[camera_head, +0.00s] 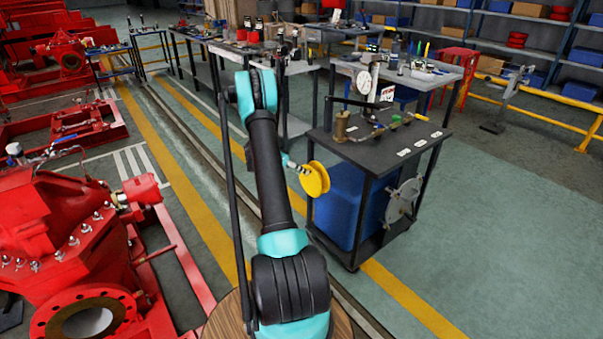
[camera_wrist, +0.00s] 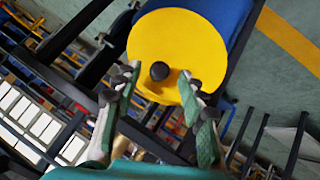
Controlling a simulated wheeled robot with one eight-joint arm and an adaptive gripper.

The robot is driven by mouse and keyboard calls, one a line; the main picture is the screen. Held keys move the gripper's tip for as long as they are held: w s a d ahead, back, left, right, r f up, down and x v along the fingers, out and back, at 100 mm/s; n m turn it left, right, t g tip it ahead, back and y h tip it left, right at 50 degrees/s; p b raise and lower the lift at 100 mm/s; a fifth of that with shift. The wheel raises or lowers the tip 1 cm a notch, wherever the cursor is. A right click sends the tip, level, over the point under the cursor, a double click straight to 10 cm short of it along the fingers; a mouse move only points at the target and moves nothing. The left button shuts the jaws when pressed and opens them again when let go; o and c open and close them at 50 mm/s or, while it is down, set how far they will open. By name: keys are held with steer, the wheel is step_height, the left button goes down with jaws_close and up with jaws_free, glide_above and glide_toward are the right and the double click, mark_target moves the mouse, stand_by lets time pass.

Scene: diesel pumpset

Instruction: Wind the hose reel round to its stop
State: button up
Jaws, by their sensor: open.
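A yellow disc (camera_head: 315,179), which looks like the hose reel, is at the left side of a dark cart. In the wrist view the yellow disc (camera_wrist: 185,45) faces me, with a dark round knob (camera_wrist: 160,71) on its face. My gripper (camera_head: 299,169) is close in front of the disc. In the wrist view my gripper (camera_wrist: 160,80) is open, one finger on each side of the knob. I cannot tell whether the fingers touch the disc or knob. The disc's stop cannot be made out.
The cart (camera_head: 375,150) carries tools and small parts on top and a blue drum (camera_head: 340,205) below. Red pump machinery (camera_head: 80,240) stands at left.

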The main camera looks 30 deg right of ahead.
steer(key=v, duration=1.1)
steer(key=shift+d, duration=0.1)
steer(key=s+a+r+n+t+y, duration=0.2)
steer(key=s+a+r+n, duration=0.25)
steer(key=s+a, duration=0.3)
steer(key=s+a+r+n+t+y, duration=0.25)
steer(key=s+a+r, duration=0.3)
steer(key=a, duration=0.35)
steer(key=s+a+f+n+t+y, duration=0.1)
steer(key=s+a+n, duration=0.3)
steer(key=s+a, duration=0.4)
steer(key=s+a+f+n+t+y, duration=0.1)
steer(key=s+a+n+y, duration=0.3)
steer(key=s+a, duration=0.4)
steer(key=s, duration=0.5)
steer(key=shift+a+f+t, duration=0.25)
steer(key=shift+a+t, duration=0.1)
steer(key=shift+s, duration=0.1)
